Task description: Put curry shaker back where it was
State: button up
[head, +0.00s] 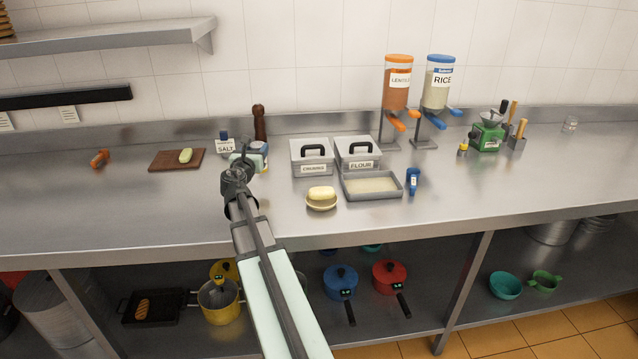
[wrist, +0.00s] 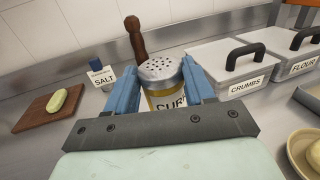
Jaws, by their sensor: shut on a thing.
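The curry shaker (wrist: 162,75) has a silver perforated lid, a yellow-brown body and a partly covered label. In the wrist view it is upright between the blue fingers of my gripper (wrist: 163,90), which is shut on it.
A dark pepper mill (head: 260,124) stands behind my gripper. A cutting board (head: 162,160) is to the left. The crumbs box (head: 312,157) and flour box (head: 358,151) are close on the right, with a butter dish (head: 321,205) in front. Counter at front left is clear.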

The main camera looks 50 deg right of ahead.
jog(key=s+d+r+m+g+h, duration=0.25)
jog(key=s+d+m+g, duration=0.35)
jog(key=s+d, duration=0.7)
jog(key=shift+n+g, duration=0.5)
jog(key=shift+g, duration=0.2)
jog(key=shift+w+d+f, duration=0.1)
jog(key=shift+d+f, duration=0.1)
jog(key=shift+f, duration=1.3)
jog(key=shift+d+f, duration=0.2)
jog(key=shift+f, duration=1.25)
jog(key=shift+w+d+f, duration=0.1)
jog(key=shift+d+f, duration=0.1)
jog(key=shift+f, duration=1.3)
jog(key=shift+f, duration=0.2)
jog(key=o, duration=1.1)
jog(key=shift+r, duration=0.2)
jog(key=a, duration=0.4)
jog(key=s+a, duration=0.1)
jog(key=a, duration=0.7)
jog(key=shift+s, duration=0.2)
